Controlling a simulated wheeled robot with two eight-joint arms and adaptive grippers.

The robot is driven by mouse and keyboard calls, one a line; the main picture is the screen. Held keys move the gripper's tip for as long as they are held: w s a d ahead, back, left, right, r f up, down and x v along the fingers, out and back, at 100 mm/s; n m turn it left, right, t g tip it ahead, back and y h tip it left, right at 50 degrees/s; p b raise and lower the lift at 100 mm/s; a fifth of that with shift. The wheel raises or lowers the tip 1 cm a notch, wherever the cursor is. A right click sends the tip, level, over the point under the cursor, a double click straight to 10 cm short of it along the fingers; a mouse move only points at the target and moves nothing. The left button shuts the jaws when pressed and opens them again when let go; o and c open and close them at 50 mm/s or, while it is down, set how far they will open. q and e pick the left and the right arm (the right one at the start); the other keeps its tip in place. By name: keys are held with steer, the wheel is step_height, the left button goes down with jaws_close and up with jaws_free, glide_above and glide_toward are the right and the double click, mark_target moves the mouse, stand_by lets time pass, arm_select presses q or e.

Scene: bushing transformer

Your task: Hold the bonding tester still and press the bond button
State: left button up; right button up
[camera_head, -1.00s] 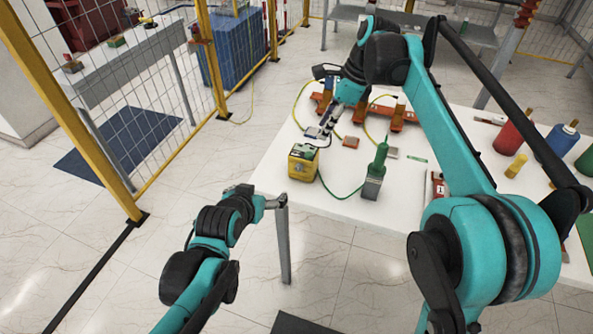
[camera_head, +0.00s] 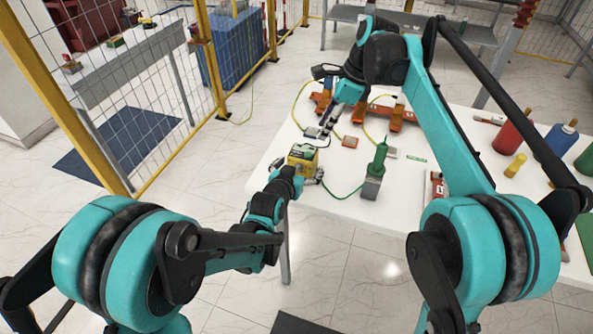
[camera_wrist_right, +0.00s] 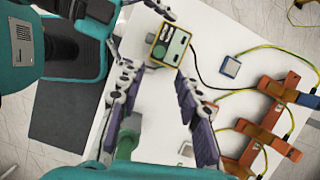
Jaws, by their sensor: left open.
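The bonding tester (camera_head: 303,158) is a small yellow box with a green top, standing near the table's left front edge. It also shows at the top of the right wrist view (camera_wrist_right: 170,46); I cannot make out which part is the button. My left gripper (camera_head: 306,173) is open at the tester's near side, with a finger close to its right side; contact is unclear. One left finger shows in the right wrist view (camera_wrist_right: 159,9). My right gripper (camera_wrist_right: 155,95) is open and empty, above and behind the tester in the head view (camera_head: 322,130).
A green-handled probe (camera_head: 379,160) on a grey block stands right of the tester, joined by a green cable. Orange brackets (camera_head: 388,117) with yellow cables lie behind. Coloured cylinders (camera_head: 512,133) stand at the right.

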arm_select(q)
steer(key=shift+x, duration=1.25)
steer(key=c, duration=1.7)
arm_select(e)
jaws_close()
